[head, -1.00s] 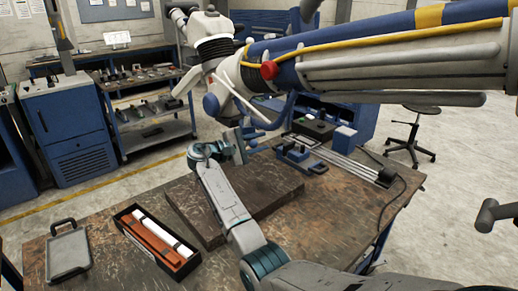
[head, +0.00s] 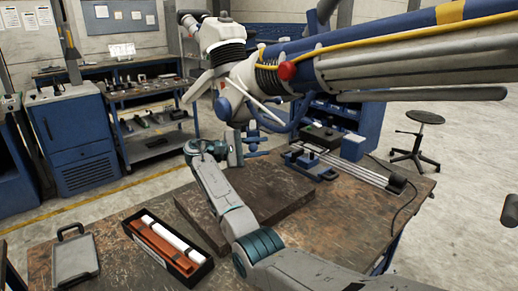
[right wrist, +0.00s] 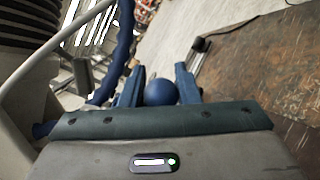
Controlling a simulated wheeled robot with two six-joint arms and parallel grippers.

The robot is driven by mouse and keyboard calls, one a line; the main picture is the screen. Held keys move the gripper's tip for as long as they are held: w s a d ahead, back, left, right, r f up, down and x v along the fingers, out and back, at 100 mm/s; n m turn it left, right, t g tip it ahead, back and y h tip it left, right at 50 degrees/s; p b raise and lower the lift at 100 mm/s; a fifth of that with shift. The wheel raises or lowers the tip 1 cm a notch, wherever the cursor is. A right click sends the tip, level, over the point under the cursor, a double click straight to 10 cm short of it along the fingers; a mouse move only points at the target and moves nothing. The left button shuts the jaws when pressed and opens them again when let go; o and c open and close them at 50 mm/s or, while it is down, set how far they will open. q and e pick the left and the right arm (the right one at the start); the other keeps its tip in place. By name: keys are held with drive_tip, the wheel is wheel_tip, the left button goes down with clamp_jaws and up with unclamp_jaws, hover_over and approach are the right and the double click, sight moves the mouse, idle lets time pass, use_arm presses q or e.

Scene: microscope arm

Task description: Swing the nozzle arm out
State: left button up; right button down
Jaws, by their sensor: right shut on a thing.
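The nozzle arm is a long blue and grey boom (head: 400,62) with a yellow hose and a red knob (head: 286,70). It crosses the upper right of the head view and ends at a white head (head: 222,32) with black bellows. A blue ball (head: 222,108) shows below the white head. My right gripper (head: 248,143) is under the boom's end, above the bench. In the right wrist view its two blue fingers (right wrist: 160,88) are shut on a blue ball knob (right wrist: 160,92). The knob's link to the boom is hidden. My left gripper is not in view.
The worn bench (head: 120,220) carries a flat brown board (head: 270,190), a black tray (head: 200,268) with red and white bars, a grey plate (head: 75,260) and a rail fixture (head: 350,172). A stool (head: 425,117) stands right. Open floor lies beyond the bench.

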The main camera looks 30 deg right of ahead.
drive_tip(key=shift+f, duration=0.15)
drive_tip(key=c, duration=1.1)
unclamp_jaws()
use_arm(q)
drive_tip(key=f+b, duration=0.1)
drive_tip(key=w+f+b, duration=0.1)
drive_tip(key=b, duration=0.1)
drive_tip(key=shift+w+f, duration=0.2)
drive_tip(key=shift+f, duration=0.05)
use_arm(e)
drive_tip(key=v, duration=0.7)
drive_tip(key=shift+w+a, duration=0.15)
drive_tip(key=shift+a, duration=0.1)
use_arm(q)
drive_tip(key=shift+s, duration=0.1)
